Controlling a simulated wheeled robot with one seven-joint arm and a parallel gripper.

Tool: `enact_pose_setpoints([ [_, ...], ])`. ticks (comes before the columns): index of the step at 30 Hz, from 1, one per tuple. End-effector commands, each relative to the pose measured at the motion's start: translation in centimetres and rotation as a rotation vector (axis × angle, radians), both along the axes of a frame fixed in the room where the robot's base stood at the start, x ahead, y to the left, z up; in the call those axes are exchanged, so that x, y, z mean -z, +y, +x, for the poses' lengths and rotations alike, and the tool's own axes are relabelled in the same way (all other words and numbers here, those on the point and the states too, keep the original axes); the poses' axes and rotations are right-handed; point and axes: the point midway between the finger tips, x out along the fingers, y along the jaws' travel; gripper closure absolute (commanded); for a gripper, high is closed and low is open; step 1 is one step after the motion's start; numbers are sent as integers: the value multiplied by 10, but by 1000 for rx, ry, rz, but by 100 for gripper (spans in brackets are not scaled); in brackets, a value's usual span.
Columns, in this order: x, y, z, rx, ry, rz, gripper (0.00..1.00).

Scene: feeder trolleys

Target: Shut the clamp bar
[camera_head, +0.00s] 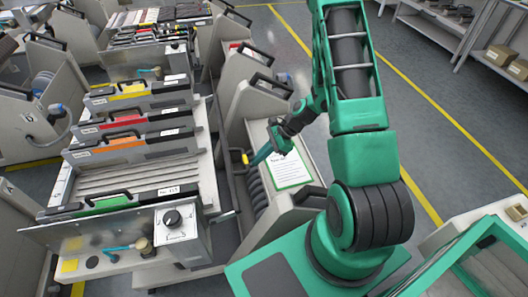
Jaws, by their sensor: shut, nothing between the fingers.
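My gripper (279,139) is shut and empty at the end of my green arm, low over the side of the middle trolley. A short blue-teal bar (262,154) with a yellow end piece (245,157) lies just left of the fingers. It looks like the clamp bar, but the view is too small to be sure. It slants down to the left. I cannot tell whether the fingers touch it, and my gripper and wrist hide its right end.
A white sheet with a green border (291,170) lies just below the gripper. Floor (440,150) is clear at right, before shelves with boxes (500,55).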

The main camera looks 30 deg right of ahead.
Motion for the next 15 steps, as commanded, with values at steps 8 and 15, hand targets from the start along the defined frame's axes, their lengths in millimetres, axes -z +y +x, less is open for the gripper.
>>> enact_pose_setpoints([
  [8, -23, 16, 5, -3, -4, -1, 100],
  [15, -33, 21, 6, 0, -1, 0, 100],
])
